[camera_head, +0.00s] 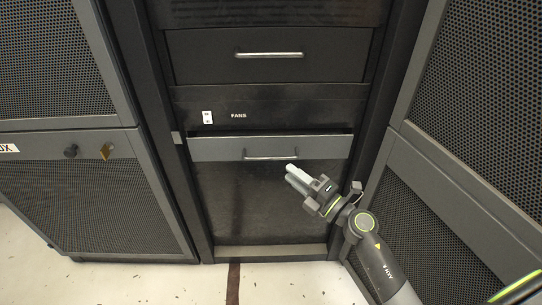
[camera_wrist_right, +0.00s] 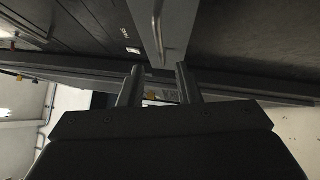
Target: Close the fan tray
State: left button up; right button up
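The fan tray (camera_head: 225,150) is a grey drawer front below the FANS label in the middle rack. A dark gap shows along its top edge, and it stands out a little from the rack face. Its bar handle (camera_head: 270,156) also shows in the right wrist view (camera_wrist_right: 157,32). My right gripper (camera_head: 291,173) is just below and right of the handle. In the right wrist view its two fingers (camera_wrist_right: 158,82) are apart with nothing between them, and the tray front lies beyond them. My left gripper is not in view.
A closed drawer with a handle (camera_head: 268,55) is above, and a small white switch (camera_head: 207,117) sits beside the FANS label. Mesh cabinet doors flank the rack on the left (camera_head: 60,65) and right (camera_head: 490,75). Pale floor (camera_head: 290,285) is clear in front.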

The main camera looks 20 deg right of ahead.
aim_at(271, 159)
jog(key=x, duration=0.8)
jog(key=shift+w, duration=0.25)
grip_shut()
